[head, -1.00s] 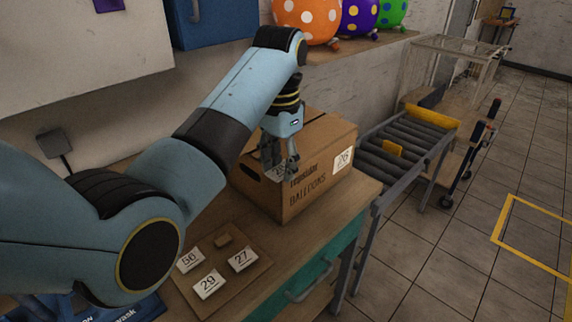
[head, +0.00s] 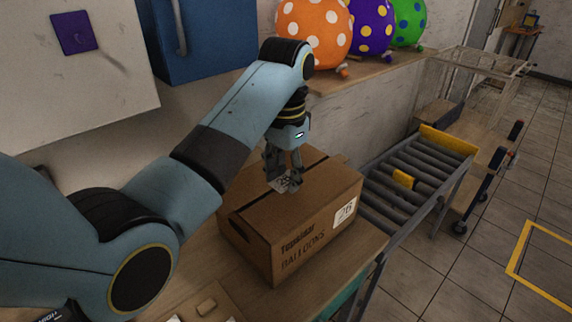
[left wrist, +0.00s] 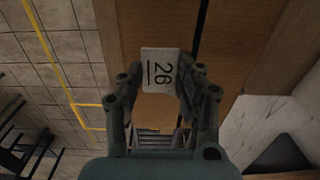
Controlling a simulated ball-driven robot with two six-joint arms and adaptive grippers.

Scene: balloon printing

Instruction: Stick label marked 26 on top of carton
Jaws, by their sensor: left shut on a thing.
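The carton (head: 300,240), brown with printed sides, stands closed on the workbench. Its top shows a dark seam, which also crosses the cardboard in the left wrist view (left wrist: 232,55). My left gripper (head: 283,181) is over the carton's top, pointing down. It is shut on the white label marked 26 (left wrist: 160,70), which shows small and tilted in the head view (head: 285,185). Whether the label touches the cardboard I cannot tell. Another white label (head: 344,214) is on the carton's right-hand side. My right gripper is out of view.
A roller conveyor (head: 400,195) stands right of the bench. Spotted balloons (head: 315,30) sit on a shelf behind. A blue cabinet (head: 200,40) hangs at the back left.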

